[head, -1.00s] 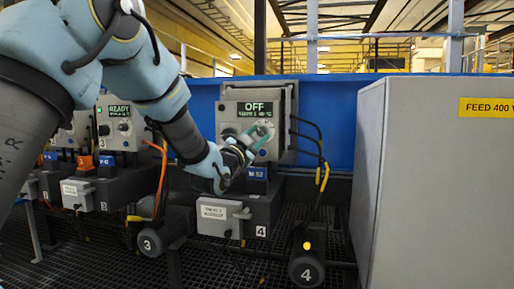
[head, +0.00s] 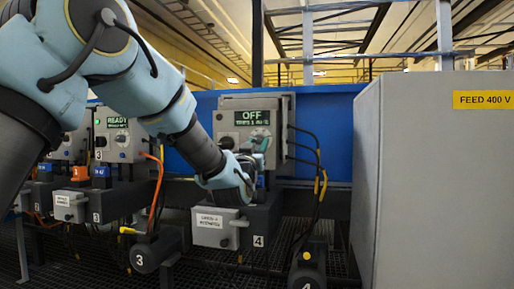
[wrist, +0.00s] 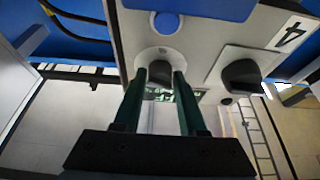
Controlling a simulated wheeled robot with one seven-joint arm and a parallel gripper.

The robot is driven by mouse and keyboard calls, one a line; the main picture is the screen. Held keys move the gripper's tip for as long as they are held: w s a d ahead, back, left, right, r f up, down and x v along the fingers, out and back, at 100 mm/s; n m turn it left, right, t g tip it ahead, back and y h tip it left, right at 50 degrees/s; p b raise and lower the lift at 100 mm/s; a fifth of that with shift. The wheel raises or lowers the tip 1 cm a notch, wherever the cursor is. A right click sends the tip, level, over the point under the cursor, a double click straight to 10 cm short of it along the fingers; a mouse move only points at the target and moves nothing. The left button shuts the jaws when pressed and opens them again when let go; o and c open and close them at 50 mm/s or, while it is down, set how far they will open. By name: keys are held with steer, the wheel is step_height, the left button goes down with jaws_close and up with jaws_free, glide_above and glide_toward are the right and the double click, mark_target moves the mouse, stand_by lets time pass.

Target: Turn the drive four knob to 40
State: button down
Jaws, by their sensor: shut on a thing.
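The drive four box (head: 284,120) is grey, with a lit display (head: 252,118) reading OFF. My gripper (head: 258,152) is at the right part of its front panel. In the wrist view, the two green fingers of my gripper (wrist: 161,76) are shut on a dark knob (wrist: 160,70) on a round pale plate, one finger on each side. A second dark knob (wrist: 240,75) on a square pale plate stands to the right, apart from the fingers. The knob's scale and pointer setting cannot be read.
A blue button (wrist: 167,22) and a label 4 (wrist: 288,34) show on the panel. Cables (head: 318,165) hang right of the box. A large grey cabinet (head: 415,180) stands at the right. The drive three box (head: 118,140), reading READY, stands at the left.

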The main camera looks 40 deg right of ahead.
steer(key=shift+f, duration=0.1)
stand_by(0.3)
steer(key=c, duration=0.5)
jaws_free()
steer(key=shift+s+a, duration=0.1)
steer(key=p+v, duration=0.1)
steer(key=v, duration=0.9)
steer(key=shift+a, duration=0.25)
steer(key=shift+s, duration=0.1)
